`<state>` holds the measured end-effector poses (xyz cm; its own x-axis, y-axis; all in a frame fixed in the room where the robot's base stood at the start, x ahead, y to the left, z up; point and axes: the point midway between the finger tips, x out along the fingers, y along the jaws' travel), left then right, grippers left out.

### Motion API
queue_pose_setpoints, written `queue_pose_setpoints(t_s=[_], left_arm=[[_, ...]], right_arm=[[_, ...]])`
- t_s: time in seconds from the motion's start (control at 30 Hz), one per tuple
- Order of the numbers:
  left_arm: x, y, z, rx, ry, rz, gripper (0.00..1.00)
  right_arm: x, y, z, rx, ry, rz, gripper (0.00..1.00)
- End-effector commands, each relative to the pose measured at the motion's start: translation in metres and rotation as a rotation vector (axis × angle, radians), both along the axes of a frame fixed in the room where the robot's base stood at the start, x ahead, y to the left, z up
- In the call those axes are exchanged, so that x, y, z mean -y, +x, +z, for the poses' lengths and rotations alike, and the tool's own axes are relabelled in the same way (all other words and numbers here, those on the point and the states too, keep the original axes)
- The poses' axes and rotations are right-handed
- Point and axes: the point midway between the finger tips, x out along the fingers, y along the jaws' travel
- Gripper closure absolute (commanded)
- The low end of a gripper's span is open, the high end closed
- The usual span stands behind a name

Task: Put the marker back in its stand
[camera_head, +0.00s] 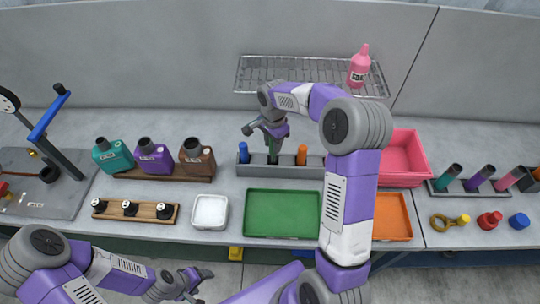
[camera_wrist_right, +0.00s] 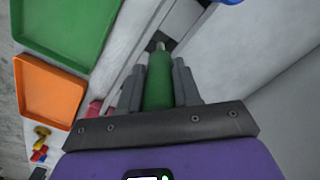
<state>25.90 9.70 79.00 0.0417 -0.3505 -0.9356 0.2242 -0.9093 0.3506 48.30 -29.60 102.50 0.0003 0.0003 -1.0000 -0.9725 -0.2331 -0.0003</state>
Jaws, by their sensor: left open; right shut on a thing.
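My right gripper (camera_head: 267,132) is shut on a green marker (camera_wrist_right: 158,82) and holds it roughly upright, tip down. The marker also shows under the gripper in the head view (camera_head: 274,147). The grey stand (camera_head: 258,171) lies below it. The marker's lower end is at the stand's middle, between the blue marker (camera_head: 243,152) and the orange marker (camera_head: 301,154). I cannot tell whether the tip is inside the slot. My left gripper (camera_head: 192,284) is open and empty, low in front of the table edge.
A green tray (camera_head: 283,213), an orange tray (camera_head: 393,217) and a white dish (camera_head: 210,211) lie in front of the stand. A pink bin (camera_head: 404,157) stands right. Bottles on a wooden rack (camera_head: 165,173) stand left. A wire shelf (camera_head: 300,72) with a pink bottle (camera_head: 358,66) is behind.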

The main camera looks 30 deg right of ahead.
Motion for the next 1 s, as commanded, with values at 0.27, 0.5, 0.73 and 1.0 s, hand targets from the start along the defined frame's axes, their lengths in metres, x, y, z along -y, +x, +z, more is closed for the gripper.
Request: queue_pose_setpoints(t_s=[0.27,0.5,0.73,1.0], left_arm=[[0.0,0.0,-0.002,0.001,0.0,0.0,0.34],[0.0,0.001,-0.005,0.001,0.0,0.0,0.34],[0.0,0.001,-0.004,0.001,0.0,0.0,0.34],[0.0,0.0,-0.007,0.001,0.0,0.0,0.34]], right_arm=[[0.0,0.0,-0.029,0.0,0.0,0.0,0.94],[-0.001,0.0,-0.06,-0.001,0.002,0.0,0.94],[0.0,0.001,-0.061,0.002,0.0,0.0,0.94],[0.0,0.0,-0.064,0.001,0.0,0.0,0.51]])
